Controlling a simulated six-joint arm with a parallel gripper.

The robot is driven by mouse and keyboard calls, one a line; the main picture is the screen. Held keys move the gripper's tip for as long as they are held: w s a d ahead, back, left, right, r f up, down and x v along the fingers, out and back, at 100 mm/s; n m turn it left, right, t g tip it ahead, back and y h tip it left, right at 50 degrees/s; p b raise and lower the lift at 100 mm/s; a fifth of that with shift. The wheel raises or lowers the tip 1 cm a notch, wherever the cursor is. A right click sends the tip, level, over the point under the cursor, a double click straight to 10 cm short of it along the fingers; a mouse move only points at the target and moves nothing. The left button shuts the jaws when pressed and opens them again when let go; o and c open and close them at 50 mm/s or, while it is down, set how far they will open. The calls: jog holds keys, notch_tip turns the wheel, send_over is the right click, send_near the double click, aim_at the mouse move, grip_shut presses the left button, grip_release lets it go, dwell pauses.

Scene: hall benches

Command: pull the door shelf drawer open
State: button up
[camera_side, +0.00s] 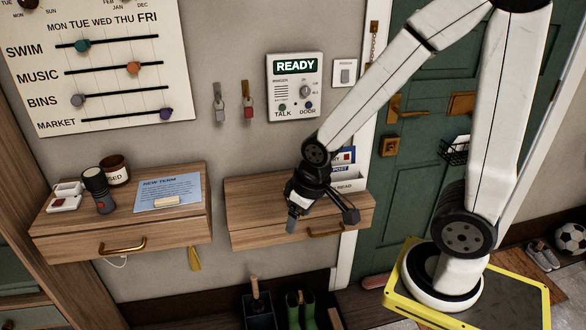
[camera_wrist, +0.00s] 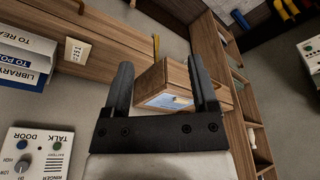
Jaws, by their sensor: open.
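The door shelf (camera_side: 255,215) is a wooden wall shelf beside the green door, with a brass handle (camera_side: 325,232) on its drawer front. The drawer looks shut. In the wrist view the door shelf (camera_wrist: 120,45) runs across the upper left, and a bit of brass shows at the top edge. My gripper (camera_side: 321,219) is open and empty, its fingers spread in front of the shelf near the handle; I cannot tell the exact gap. It hides part of the shelf top and front. In the wrist view my gripper's fingers (camera_wrist: 160,75) have no handle between them.
A letter rack (camera_side: 350,175) stands on the door shelf's right end. A second wooden shelf (camera_side: 75,230) at left holds a notice (camera_side: 168,193), a jar and small items. An intercom (camera_side: 294,88) and hanging keys are above. Boots (camera_side: 300,312) stand below.

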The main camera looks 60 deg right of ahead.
jog(key=shift+c, duration=1.2)
jog(key=w+d+f+n+t+h, duration=0.25)
jog(key=w+d+f, duration=0.25)
jog(key=f, duration=0.3)
jog(key=w+d+f+n+t+h, duration=0.1)
jog(key=w+d+f+t, duration=0.25)
jog(key=w+f, duration=0.3)
jog(key=n+t+h, duration=0.2)
jog(key=n+h, duration=0.4)
jog(key=h, duration=0.2)
send_near(324, 234)
jog(key=w+d, duration=0.1)
jog(key=d, duration=0.1)
jog(key=shift+w+f+m+y, duration=0.15)
jog(key=shift+f+m+y, duration=0.1)
jog(key=shift+f, duration=0.15)
jog(key=shift+d, duration=0.1)
jog(key=shift+x, duration=3.9)
